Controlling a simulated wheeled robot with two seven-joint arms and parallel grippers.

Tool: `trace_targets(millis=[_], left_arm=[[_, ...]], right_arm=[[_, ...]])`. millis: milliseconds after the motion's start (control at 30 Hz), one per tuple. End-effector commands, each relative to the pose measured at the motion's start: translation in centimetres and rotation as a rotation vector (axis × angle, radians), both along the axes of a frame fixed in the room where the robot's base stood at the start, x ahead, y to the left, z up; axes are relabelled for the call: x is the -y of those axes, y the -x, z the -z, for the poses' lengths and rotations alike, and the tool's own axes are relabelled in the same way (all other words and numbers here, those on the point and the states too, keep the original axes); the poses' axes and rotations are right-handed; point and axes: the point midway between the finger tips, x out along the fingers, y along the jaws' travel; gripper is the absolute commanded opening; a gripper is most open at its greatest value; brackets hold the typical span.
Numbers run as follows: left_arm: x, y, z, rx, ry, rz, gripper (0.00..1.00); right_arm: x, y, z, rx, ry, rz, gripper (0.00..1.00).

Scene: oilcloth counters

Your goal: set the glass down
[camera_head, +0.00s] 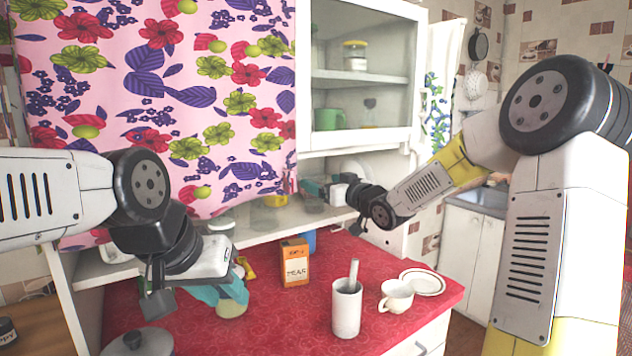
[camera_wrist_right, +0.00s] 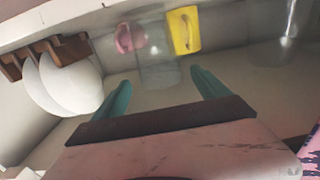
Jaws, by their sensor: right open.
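A clear glass (camera_wrist_right: 158,68) stands on the shelf in the right wrist view, just ahead of my right gripper. My right gripper (camera_wrist_right: 163,88) is open, its teal fingers spread on either side of the space in front of the glass, with nothing held. In the head view my right gripper (camera_head: 314,188) is at the shelf, its fingers pointing left. My left gripper (camera_head: 224,293) is low over the red counter, its teal fingers beside a pale rounded object (camera_head: 232,308). Whether they grip it is hidden.
White plates in a brown rack (camera_wrist_right: 68,82) stand left of the glass; a yellow packet (camera_wrist_right: 184,30) is behind it. On the red counter (camera_head: 290,325) are an orange box (camera_head: 294,262), a white cylinder with a handle (camera_head: 346,308), a cup (camera_head: 396,296) and a saucer (camera_head: 424,282).

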Motion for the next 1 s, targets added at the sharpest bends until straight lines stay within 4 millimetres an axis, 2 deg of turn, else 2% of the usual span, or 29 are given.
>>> trace_targets(millis=[100,300,500,667,767,867,967,1000], left_arm=[[0.0,0.0,0.0,0.0,0.0,0.0,0.36],[0.0,0.0,0.0,0.0,0.0,0.0,0.36],[0.0,0.0,0.0,0.0,0.0,0.0,0.36],[0.0,0.0,0.0,0.0,0.0,0.0,0.36],[0.0,0.0,0.0,0.0,0.0,0.0,0.36],[0.0,0.0,0.0,0.0,0.0,0.0,0.36],[0.0,0.0,0.0,0.0,0.0,0.0,0.36],[0.0,0.0,0.0,0.0,0.0,0.0,0.36]], right_arm=[[1.7,2.3,0.0,0.0,0.004,0.005,0.85],[3.5,5.1,0.0,0.0,0.002,0.003,0.85],[4.3,6.3,0.1,-0.012,0.02,0.017,0.85],[5.9,7.5,0.7,-0.106,0.14,0.142,0.85],[8.3,9.8,1.1,-0.211,0.233,0.27,0.85],[10.8,13.5,1.7,-0.34,0.29,0.386,0.85],[12.8,18.3,2.5,-0.481,0.307,0.467,0.85],[13.3,20.4,2.9,-0.542,0.305,0.487,0.85]])
